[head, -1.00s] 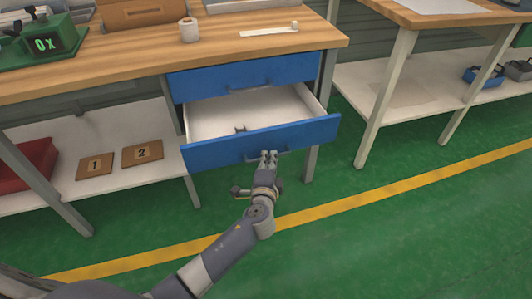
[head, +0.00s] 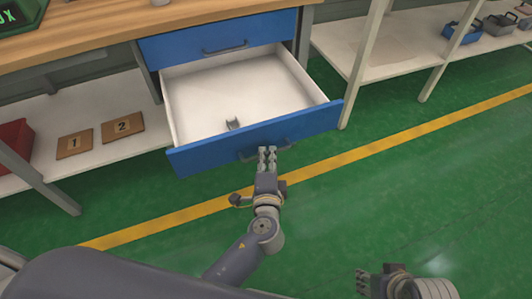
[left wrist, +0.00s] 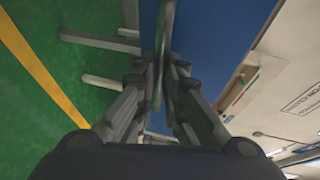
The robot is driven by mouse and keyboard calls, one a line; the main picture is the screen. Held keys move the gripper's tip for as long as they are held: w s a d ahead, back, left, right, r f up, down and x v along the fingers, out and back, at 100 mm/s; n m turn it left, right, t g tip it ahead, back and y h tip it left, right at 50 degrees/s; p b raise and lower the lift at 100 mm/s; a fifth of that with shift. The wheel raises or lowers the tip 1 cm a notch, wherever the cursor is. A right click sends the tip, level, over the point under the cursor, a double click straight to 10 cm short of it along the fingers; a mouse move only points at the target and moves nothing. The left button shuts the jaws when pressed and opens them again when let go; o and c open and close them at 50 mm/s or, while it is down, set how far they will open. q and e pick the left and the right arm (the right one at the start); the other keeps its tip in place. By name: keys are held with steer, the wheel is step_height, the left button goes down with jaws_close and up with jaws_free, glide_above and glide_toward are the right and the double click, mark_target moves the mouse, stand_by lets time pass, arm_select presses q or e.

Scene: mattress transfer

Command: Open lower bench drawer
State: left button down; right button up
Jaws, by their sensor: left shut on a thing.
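The lower bench drawer (head: 187,164) is pulled well out, with a blue front and white inside. Its dark bar handle (head: 285,144) is on the middle of the front. My left gripper (head: 267,152) is shut on this handle, and its fingers hide part of it. In the left wrist view the fingers (left wrist: 165,75) close around the handle (left wrist: 165,30) against the blue front (left wrist: 215,40). My right gripper (head: 366,282) shows at the bottom right, away from the drawer; its jaw state is unclear.
A small grey object (head: 232,124) lies inside the drawer. The upper drawer (head: 220,38) is shut. The lower shelf (head: 110,155) holds numbered plates (head: 74,144) and a red bin (head: 14,143). The green floor in front is clear, with a yellow line (head: 360,152).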

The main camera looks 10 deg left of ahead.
arm_select(q)
steer(key=c, duration=1.7)
jaws_free()
steer(key=v, duration=1.2)
